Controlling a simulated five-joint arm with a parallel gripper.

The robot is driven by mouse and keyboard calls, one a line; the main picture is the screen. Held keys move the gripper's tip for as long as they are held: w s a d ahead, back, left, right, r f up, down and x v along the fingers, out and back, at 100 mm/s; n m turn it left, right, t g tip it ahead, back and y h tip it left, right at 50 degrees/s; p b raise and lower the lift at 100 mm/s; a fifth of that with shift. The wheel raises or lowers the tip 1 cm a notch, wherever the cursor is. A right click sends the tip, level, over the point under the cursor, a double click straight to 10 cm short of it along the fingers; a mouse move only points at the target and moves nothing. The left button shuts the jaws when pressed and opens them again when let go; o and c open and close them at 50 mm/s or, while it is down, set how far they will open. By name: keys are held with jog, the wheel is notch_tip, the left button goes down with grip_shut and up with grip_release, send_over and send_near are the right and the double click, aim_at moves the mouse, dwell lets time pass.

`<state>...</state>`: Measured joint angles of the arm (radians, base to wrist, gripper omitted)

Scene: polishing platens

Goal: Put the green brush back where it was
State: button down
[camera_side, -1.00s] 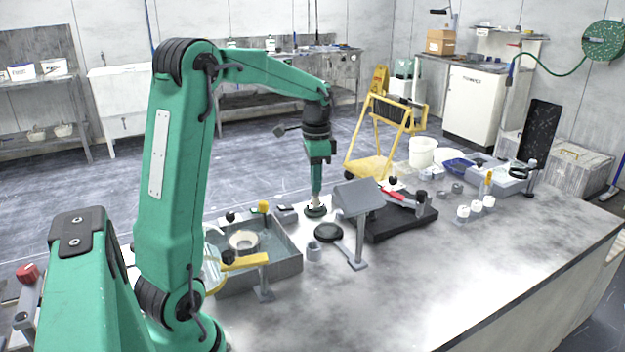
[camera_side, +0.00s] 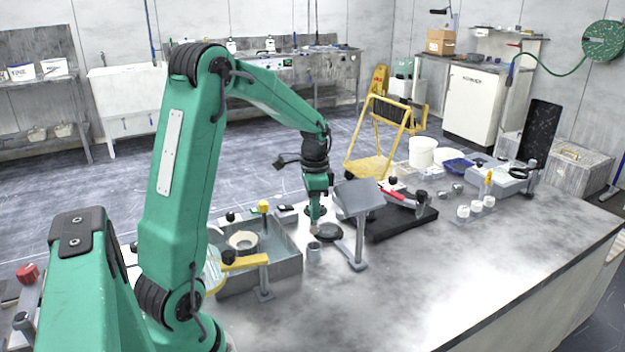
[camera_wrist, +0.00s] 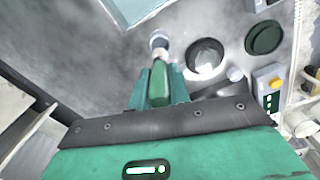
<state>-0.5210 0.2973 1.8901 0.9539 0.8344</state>
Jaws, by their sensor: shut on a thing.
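My gripper (camera_side: 316,202) is shut on the green brush. In the wrist view the brush's green handle (camera_wrist: 158,82) lies between the jaws of my gripper (camera_wrist: 160,88), with its pale end pointing away from me. A small grey cup (camera_side: 314,251) stands on the bench, nearer the side camera than the brush. In the wrist view the cup (camera_wrist: 158,39) is just past the brush's end; I cannot tell whether they touch. In the side view the brush's lower end is small and near a black round dish (camera_side: 330,232).
A grey tray (camera_side: 284,268) holding a pale ring stands left of the cup. A tilted grey plate on a post (camera_side: 358,198) stands close to the right of my gripper. A dark green disc (camera_wrist: 265,38) lies beyond the black dish in the wrist view. The front bench is clear.

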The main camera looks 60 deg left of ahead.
aim_at(314, 223)
jog(key=shift+f, duration=3.75)
jog(key=shift+f, duration=0.15)
jog(key=c, duration=1.3)
grip_release()
notch_tip(314, 223, up, 12)
jog(key=shift+r, duration=0.2)
